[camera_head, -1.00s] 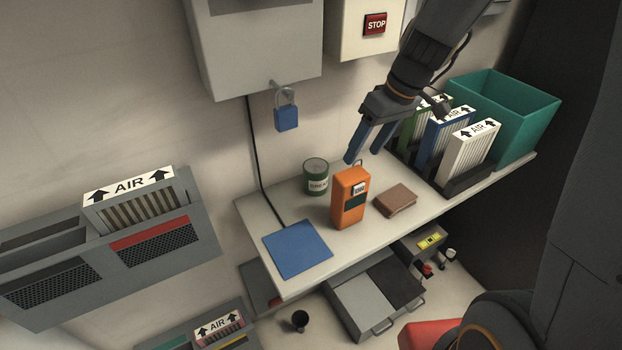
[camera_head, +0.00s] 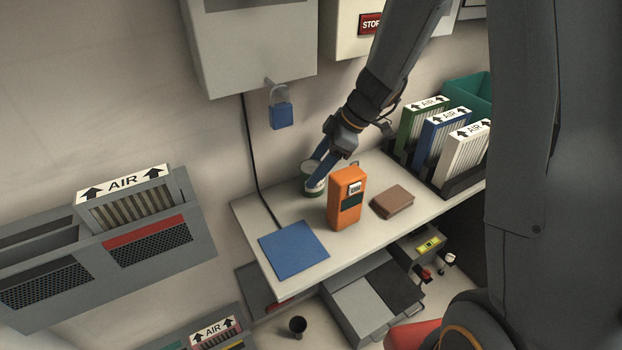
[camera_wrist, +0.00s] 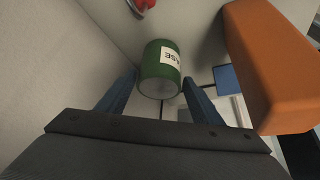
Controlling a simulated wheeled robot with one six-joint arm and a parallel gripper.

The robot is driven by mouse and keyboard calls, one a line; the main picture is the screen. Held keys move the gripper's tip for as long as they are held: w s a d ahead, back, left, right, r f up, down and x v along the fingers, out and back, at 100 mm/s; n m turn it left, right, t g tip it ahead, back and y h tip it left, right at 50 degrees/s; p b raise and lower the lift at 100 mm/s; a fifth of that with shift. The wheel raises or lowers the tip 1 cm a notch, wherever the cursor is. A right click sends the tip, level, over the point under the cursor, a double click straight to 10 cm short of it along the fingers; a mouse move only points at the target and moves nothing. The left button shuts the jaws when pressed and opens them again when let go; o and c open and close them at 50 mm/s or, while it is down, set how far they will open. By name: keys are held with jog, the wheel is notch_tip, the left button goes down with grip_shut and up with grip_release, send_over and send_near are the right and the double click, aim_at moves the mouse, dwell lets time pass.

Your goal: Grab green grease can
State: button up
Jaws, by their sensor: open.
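The green grease can (camera_head: 308,184) with a white label stands at the back of the shelf by the wall, partly hidden behind my gripper in the head view. In the wrist view the can (camera_wrist: 160,68) appears between and just beyond the two blue fingers. My gripper (camera_head: 316,172) is open, and it also shows in the wrist view (camera_wrist: 160,92). I cannot tell whether either finger touches the can.
An orange device (camera_head: 347,198) stands close to the right of the can. A brown wallet-like block (camera_head: 393,201) and a blue mat (camera_head: 293,249) lie on the shelf. A blue padlock (camera_head: 281,112) hangs above. Air filters (camera_head: 446,136) stand at the right.

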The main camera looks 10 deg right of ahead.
aim_at(305, 179)
jog(key=shift+p+x, duration=1)
jog(key=shift+x, duration=1.7)
jog(key=shift+w+a+r, duration=0.1)
jog(key=shift+a, duration=0.1)
jog(key=c, duration=1.1)
jog(key=shift+o, duration=0.2)
